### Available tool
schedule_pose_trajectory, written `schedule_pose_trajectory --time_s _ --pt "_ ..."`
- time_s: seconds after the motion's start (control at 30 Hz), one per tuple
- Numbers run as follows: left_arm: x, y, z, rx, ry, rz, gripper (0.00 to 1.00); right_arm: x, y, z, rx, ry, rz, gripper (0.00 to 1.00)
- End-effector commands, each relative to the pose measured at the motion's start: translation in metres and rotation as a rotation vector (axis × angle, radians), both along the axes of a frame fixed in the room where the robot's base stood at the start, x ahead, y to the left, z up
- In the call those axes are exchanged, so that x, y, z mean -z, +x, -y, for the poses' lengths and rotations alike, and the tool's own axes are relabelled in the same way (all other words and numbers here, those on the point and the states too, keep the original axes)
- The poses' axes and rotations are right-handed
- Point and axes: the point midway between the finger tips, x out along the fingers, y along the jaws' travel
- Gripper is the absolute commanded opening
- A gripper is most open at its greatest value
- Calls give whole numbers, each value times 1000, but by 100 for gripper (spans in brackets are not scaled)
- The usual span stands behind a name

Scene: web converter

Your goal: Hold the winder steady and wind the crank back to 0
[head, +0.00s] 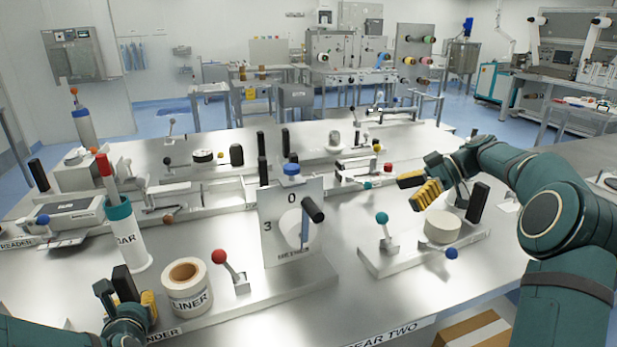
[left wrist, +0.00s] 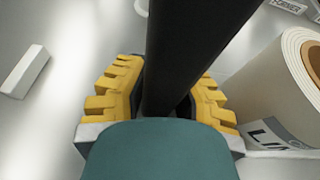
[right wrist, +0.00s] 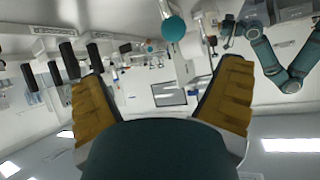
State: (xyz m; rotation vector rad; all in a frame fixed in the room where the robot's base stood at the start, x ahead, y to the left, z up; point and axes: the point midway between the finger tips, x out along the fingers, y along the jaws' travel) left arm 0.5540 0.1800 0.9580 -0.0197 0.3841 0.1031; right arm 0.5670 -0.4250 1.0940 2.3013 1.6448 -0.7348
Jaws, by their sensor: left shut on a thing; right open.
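The winder (head: 240,301) is a pale base on the steel table, its front label partly hidden. It carries a liner roll (head: 187,290), a red-knobbed lever (head: 232,275) and an upright plate (head: 272,215) marked 0 at the top and 3 at the left. On the plate is the crank, with a black handle (head: 314,210) pointing to the upper right side of the hub. My left gripper (head: 133,300) is shut on the black post (head: 124,281) at the winder's left end; the post also shows in the left wrist view (left wrist: 185,55). My right gripper (head: 418,187) is open and empty, right of the crank and apart from it.
Right of the winder stands a fixture (head: 385,263) with a teal-knobbed lever (head: 383,226), a white roll (head: 442,227) and a blue knob (head: 451,253), beneath my right gripper. A teal-topped white cylinder (head: 127,240) stands behind the left gripper. Other fixtures fill the table behind.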

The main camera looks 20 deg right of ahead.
Motion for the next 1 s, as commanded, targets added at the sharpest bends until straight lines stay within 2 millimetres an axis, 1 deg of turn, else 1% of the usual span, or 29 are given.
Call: schedule_pose_trajectory --time_s 0.03,0.2,0.3,0.5,0.77,0.8,0.87,0.9,0.97,1.0 --pt "10 -5 -1 -1 -2 -27 0 1 3 9 55 -14 -11 92" --pt "10 -5 -1 -1 -2 -27 0 0 10 32 206 -42 -42 92" --pt "10 -5 -1 -1 -2 -27 0 0 13 43 268 -52 -54 92" --pt "10 -5 -1 -1 -2 -27 0 0 15 52 326 -59 -64 92" --pt "10 -5 -1 0 -2 -27 0 0 15 53 330 -59 -65 92" --pt "10 -5 -1 0 -2 -27 0 0 15 53 330 -58 -65 79" --pt "10 -5 -1 0 -2 -27 0 0 14 52 331 -52 -70 58" --pt "10 -5 -1 0 -2 -27 0 0 13 50 334 -41 -78 44" --pt "10 -5 -1 0 -2 -27 0 1 10 45 340 -13 -100 23" --pt "10 -5 -1 0 -2 -27 0 2 8 41 348 16 -122 9"
